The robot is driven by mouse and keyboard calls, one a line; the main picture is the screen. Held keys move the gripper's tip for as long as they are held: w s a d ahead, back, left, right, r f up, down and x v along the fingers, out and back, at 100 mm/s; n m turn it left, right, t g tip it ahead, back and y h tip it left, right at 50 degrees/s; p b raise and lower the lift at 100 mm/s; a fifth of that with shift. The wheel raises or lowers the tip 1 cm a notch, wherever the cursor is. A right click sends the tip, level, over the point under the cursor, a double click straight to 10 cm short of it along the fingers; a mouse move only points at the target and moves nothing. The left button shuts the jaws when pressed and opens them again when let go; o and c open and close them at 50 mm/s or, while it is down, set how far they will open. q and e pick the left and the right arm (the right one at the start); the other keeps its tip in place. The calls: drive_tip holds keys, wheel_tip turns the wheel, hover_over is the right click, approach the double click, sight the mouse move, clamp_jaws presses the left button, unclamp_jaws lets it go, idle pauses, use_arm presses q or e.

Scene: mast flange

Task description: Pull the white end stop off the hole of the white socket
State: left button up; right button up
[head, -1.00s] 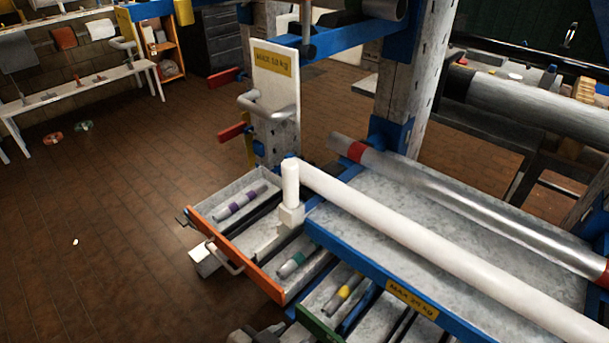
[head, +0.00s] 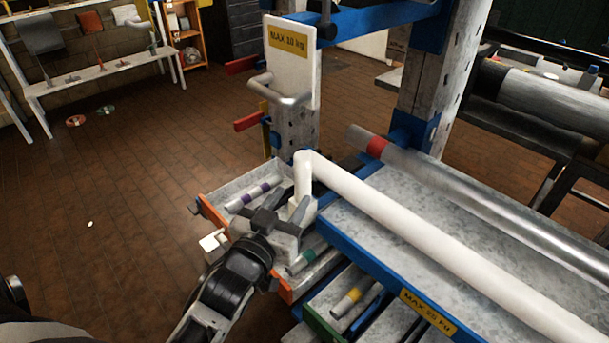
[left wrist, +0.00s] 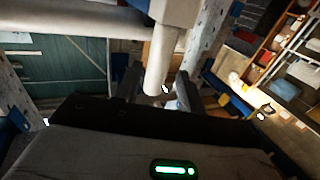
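A white upright piece (head: 303,178) stands at the left end of a long white tube (head: 430,235). Below it a white block (head: 309,212) is partly hidden by my fingers. I cannot tell for sure which of these is the end stop and which the socket; no hole shows. My left gripper (head: 291,198) is open at the lower end of the upright piece, fingers apart. In the left wrist view, the upright piece (left wrist: 160,62) reaches down between the spread fingers (left wrist: 158,80); contact cannot be made out. My right gripper is not in view.
An open orange-fronted drawer (head: 284,291) with banded rods lies beneath my left gripper. A blue-edged shelf (head: 372,275) is on the right, and a steel pipe (head: 450,190) lies behind the white tube. Open floor (head: 110,220) is at the left.

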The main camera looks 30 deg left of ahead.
sight(307, 175)
use_arm(q)
drive_tip(key=w, duration=0.8)
drive_tip(key=shift+w+a, duration=0.2)
drive_tip(key=shift+a, duration=0.05)
drive_tip(key=c, duration=0.8)
